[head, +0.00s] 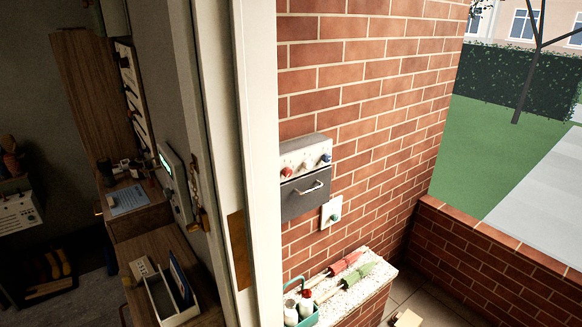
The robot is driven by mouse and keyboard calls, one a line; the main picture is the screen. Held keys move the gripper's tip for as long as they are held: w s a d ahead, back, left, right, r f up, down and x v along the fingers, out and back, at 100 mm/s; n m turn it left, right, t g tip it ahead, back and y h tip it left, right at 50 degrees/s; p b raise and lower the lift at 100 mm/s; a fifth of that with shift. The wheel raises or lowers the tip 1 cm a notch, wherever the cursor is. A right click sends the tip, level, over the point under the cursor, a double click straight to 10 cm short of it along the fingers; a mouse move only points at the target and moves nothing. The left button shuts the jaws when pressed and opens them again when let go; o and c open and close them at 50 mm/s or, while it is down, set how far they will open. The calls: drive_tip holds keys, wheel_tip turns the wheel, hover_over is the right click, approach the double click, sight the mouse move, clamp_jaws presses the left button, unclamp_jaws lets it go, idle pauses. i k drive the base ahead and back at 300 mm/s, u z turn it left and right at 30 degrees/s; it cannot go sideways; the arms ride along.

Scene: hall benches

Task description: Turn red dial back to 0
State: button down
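A red dial (287,172) sits on the pale front panel of a grey box (308,144) fixed to the brick wall. It is at the left end of the panel, close to the white door frame. A blue dial (326,158) is at the right end of the same panel. The marks around the red dial are too small to read, so its setting cannot be told. A dark grey front with a bar handle (310,188) is below the panel. My gripper is not in view.
A white plate (331,212) with a green knob is below right of the box. A speckled ledge (372,263) below holds red and green-handled tools and a teal caddy (304,318). The white door frame (254,120) stands left of the box.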

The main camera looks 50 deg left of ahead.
sight(286, 172)
drive_tip(key=u, duration=0.8)
drive_tip(key=i, duration=0.85)
drive_tip(key=z, duration=0.35)
drive_tip(key=k, duration=0.35)
drive_tip(key=u, duration=0.1)
